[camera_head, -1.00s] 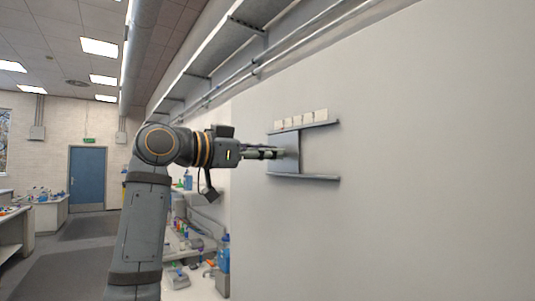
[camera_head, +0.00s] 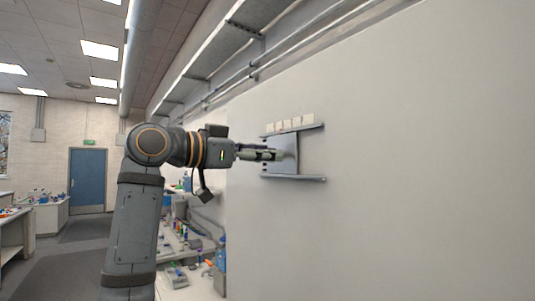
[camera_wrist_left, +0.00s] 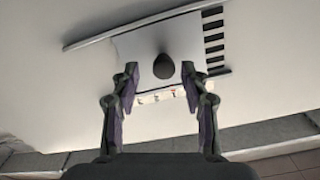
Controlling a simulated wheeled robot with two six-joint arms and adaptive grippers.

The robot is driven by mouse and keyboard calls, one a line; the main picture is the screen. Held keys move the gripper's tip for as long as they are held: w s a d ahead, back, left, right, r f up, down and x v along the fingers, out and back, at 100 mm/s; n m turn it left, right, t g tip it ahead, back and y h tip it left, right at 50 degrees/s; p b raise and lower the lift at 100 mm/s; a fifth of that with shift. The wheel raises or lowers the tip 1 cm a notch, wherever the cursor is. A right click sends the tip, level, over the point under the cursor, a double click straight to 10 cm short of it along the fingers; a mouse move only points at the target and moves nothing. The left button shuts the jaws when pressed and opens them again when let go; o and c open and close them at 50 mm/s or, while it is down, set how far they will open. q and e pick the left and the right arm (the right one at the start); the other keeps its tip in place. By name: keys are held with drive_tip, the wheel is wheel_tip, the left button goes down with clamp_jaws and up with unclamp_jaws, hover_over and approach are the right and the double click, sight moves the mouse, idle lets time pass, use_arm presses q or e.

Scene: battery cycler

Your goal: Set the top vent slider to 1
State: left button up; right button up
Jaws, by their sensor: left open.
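The vent is a pale panel with two grey rails (camera_head: 305,179) on the wall. Its slider plate (camera_head: 283,141) sits toward the left end of the rails in the head view. In the left wrist view the plate (camera_wrist_left: 132,44) carries a dark round knob (camera_wrist_left: 163,66), and dark vent slots (camera_wrist_left: 214,40) are uncovered beside it. My left gripper (camera_head: 280,155) is at the plate. The left wrist view shows it (camera_wrist_left: 160,72) open, with one finger on each side of the knob and gaps between. The knob is hidden by the fingers in the head view. My right gripper is not in view.
Small white label tiles (camera_head: 290,125) line the top rail; their marks are too small to read. Pipes and a metal shelf (camera_head: 235,45) run along the wall above. Cluttered benches (camera_head: 190,265) stand below and behind. The wall to the right is bare.

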use_arm(q)
drive_tip(key=v, duration=1.1)
drive_tip(key=shift+w, duration=0.2)
